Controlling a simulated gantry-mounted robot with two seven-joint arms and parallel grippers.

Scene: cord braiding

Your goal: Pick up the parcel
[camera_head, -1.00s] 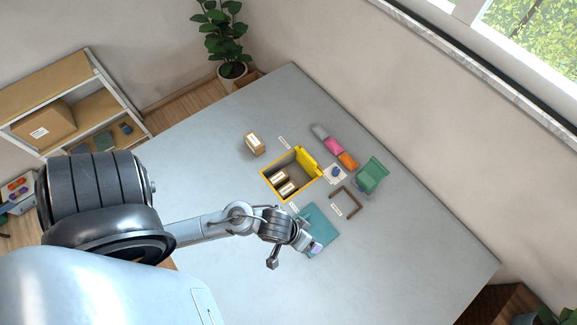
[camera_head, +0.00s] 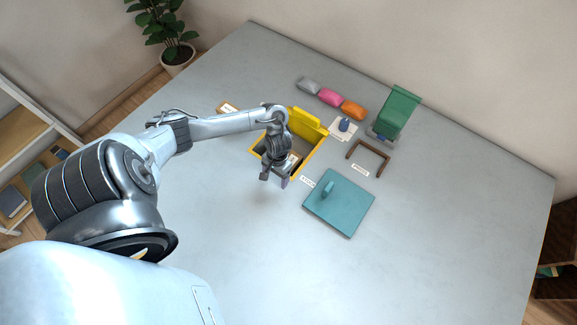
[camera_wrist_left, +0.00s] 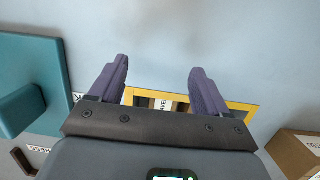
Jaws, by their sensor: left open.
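A small cardboard parcel (camera_head: 226,107) stands on the table left of the yellow box, mostly hidden by my left arm in the head view. It also shows at the right edge of the left wrist view (camera_wrist_left: 292,150). The open yellow box (camera_head: 314,152) has its lid raised; a labelled brown parcel (camera_head: 294,158) is inside, partly hidden by my gripper. My left gripper (camera_head: 274,178) is over the near side of the yellow box. In the left wrist view its purple fingers (camera_wrist_left: 160,66) are apart with nothing between them. My right gripper is out of view.
A teal board with a handle (camera_head: 345,208) lies right of the gripper. Beyond are a brown open frame (camera_head: 381,163), a green lidded box (camera_head: 400,108), and grey, pink (camera_head: 330,97) and orange blocks. The table's near side is clear.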

